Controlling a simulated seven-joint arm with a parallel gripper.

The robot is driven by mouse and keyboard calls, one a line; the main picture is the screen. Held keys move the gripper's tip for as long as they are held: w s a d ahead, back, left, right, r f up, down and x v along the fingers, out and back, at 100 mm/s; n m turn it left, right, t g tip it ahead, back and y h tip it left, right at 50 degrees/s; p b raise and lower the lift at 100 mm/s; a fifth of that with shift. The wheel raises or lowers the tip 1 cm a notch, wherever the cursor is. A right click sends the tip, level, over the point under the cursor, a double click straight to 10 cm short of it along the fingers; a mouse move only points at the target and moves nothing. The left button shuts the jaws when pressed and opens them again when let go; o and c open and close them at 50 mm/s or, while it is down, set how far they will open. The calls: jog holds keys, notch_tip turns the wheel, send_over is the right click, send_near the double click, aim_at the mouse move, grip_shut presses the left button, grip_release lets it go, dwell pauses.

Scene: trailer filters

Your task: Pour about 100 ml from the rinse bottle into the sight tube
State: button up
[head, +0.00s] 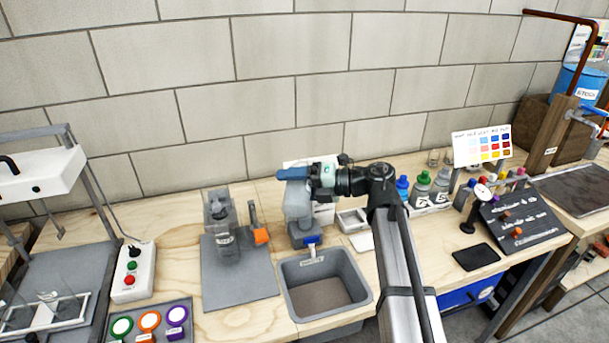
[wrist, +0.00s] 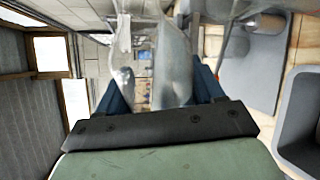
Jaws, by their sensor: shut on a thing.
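My gripper (head: 292,175) is in the middle of the head view, its blue fingers level above the bench. In the wrist view my gripper (wrist: 165,95) has its two blue fingers shut on a translucent grey bottle, which I take as the rinse bottle (wrist: 173,65). A thin clear spout-like part shows to its left. In the head view the bottle (head: 297,200) shows below the fingers, over a grey unit with a blue tap. Its liquid level cannot be told. A clear grey upright vessel (head: 218,208), possibly the sight tube, stands left of my gripper.
A grey sink (head: 325,288) lies in front of my gripper. Several capped bottles (head: 421,187), a gauge (head: 482,192) and a dark sloped panel (head: 520,222) are at right. A white button box (head: 133,272) is at left.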

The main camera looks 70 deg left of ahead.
jog(key=shift+w+a+r+m, duration=0.15)
jog(key=shift+a+r+m, duration=0.1)
jog(key=shift+r+m, duration=0.25)
dwell(1.2)
jog(key=shift+f, duration=0.1)
dwell(0.7)
jog(key=shift+s+d+f+n, duration=0.25)
jog(key=shift+d+f+n, duration=0.2)
jog(key=shift+f+n, duration=0.15)
jog(key=shift+w+a+f+n+y, duration=0.1)
jog(key=shift+a+f+n+y, duration=0.2)
jog(key=shift+f+n, duration=0.25)
jog(key=shift+n, duration=0.35)
